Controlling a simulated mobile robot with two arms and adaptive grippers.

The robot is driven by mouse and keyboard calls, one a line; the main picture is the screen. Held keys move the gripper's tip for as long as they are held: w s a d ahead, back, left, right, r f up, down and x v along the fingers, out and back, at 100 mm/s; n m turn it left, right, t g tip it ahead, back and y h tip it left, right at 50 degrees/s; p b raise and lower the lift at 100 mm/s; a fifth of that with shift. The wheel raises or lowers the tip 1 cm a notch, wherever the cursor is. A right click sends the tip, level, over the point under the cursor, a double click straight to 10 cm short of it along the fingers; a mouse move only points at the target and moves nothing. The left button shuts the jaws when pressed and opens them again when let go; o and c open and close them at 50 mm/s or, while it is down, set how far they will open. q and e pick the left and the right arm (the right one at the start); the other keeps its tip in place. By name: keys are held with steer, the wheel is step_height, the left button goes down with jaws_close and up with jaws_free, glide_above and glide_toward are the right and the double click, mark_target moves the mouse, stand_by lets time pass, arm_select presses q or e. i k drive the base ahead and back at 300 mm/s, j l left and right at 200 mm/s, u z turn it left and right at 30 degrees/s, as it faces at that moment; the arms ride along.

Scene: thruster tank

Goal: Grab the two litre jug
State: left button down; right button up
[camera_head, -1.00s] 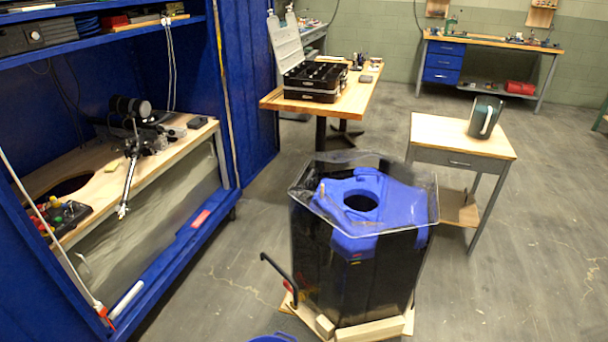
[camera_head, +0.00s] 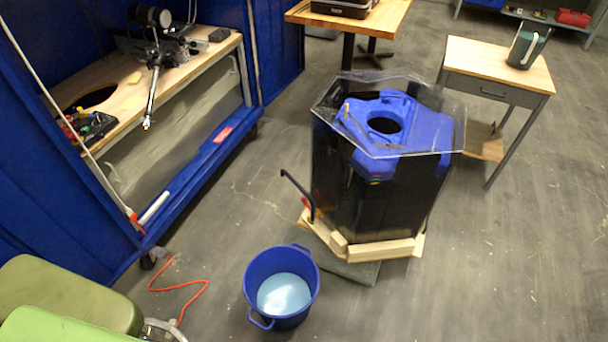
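A dark jug with a pale handle (camera_head: 527,46) stands upright on the small wooden-topped table (camera_head: 470,60) at the upper right. Its volume marking cannot be read from here. It is the only jug that I can make out. Neither of my grippers shows in the head view.
A hexagonal tank (camera_head: 375,190) with a blue insert (camera_head: 420,130) stands mid-floor on a wooden base. A blue bucket (camera_head: 262,262) holding pale liquid sits in front. A green seat (camera_head: 65,295) and orange cord (camera_head: 185,288) are lower left. Floor at right is clear.

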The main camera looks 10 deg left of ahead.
mark_target(532, 36)
steer(key=l, duration=0.45)
steer(key=i+l, duration=0.1)
steer(key=l, duration=0.35)
steer(key=i+l+u, duration=0.15)
steer(key=l, duration=0.45)
steer(key=i+l+u, duration=0.15)
steer(key=l, duration=0.5)
steer(key=i+l+u, duration=0.15)
steer(key=l, duration=0.5)
steer(key=i+l+u, duration=0.15)
steer(key=l, duration=0.5)
steer(key=i+l+u, duration=0.1)
steer(key=l, duration=0.55)
steer(key=i+l+u, duration=0.1)
steer(key=l, duration=0.35)
steer(key=i+l+u, duration=0.1)
steer(key=l, duration=0.35)
steer(key=i+l+u, duration=0.1)
steer(key=i+l, duration=0.15)
steer(key=l, duration=0.25)
steer(key=i+l, duration=0.1)
steer(key=l, duration=0.35)
steer(key=i+l+u, duration=0.15)
steer(key=l, duration=0.35)
steer(key=l+u, duration=0.1)
steer(key=l, duration=0.4)
